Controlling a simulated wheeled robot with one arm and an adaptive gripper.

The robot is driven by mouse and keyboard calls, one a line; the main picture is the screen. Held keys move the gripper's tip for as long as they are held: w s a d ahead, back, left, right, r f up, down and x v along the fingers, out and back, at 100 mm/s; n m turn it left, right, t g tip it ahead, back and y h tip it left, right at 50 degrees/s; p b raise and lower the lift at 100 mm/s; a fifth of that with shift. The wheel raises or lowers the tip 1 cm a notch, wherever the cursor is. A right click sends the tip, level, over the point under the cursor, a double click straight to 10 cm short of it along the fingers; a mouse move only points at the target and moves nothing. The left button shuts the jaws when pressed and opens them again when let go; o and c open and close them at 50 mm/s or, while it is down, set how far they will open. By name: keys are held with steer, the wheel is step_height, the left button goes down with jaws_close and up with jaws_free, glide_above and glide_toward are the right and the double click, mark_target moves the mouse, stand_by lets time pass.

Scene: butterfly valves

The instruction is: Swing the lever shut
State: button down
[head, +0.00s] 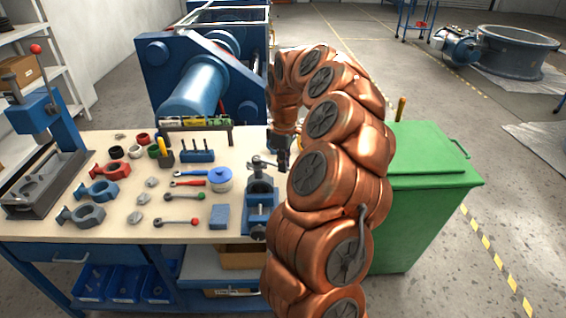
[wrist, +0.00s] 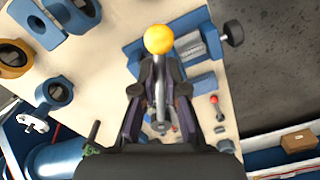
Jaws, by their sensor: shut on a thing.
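A lever with a round yellow knob (wrist: 159,39) stands between my fingers in the wrist view. My gripper (wrist: 160,75) is shut on the lever's metal shaft, just below the knob. A blue vise (wrist: 192,42) is beside and beneath the lever. In the head view, the vise (head: 260,212) stands at the bench's front right, with a dark metal valve part (head: 262,184) at its top. My gripper (head: 279,158) is close above and to the right of it. My arm and fingers hide much of the lever, and its exact angle is unclear.
Loose valve bodies, including a red one (head: 110,171) and a grey one (head: 82,216), lie left on the bench (head: 125,230). A green cabinet (head: 432,155) stands right.

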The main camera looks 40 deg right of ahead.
steer(key=shift+w+d+f+n+p, duration=0.1)
steer(key=shift+w+d+n+p, duration=0.4)
steer(key=shift+n+p, duration=0.4)
steer(key=shift+w+d+r+n+p, duration=0.1)
steer(key=shift+w+d+n+p, duration=0.25)
steer(key=shift+d+n+p, duration=0.5)
steer(key=shift+w+d+f+n+p, duration=0.1)
steer(key=shift+w+d+n+p, duration=0.3)
steer(key=shift+n+p, duration=0.5)
steer(key=c, duration=1.5)
jaws_free()
steer(key=shift+w+a, duration=0.1)
steer(key=shift+a, duration=0.05)
steer(key=o, duration=0.4)
steer(key=shift+c, duration=0.2)
steer(key=shift+r, duration=0.2)
step_height(320, 180, up, 7)
steer(key=p, duration=0.1)
steer(key=shift+f, duration=0.15)
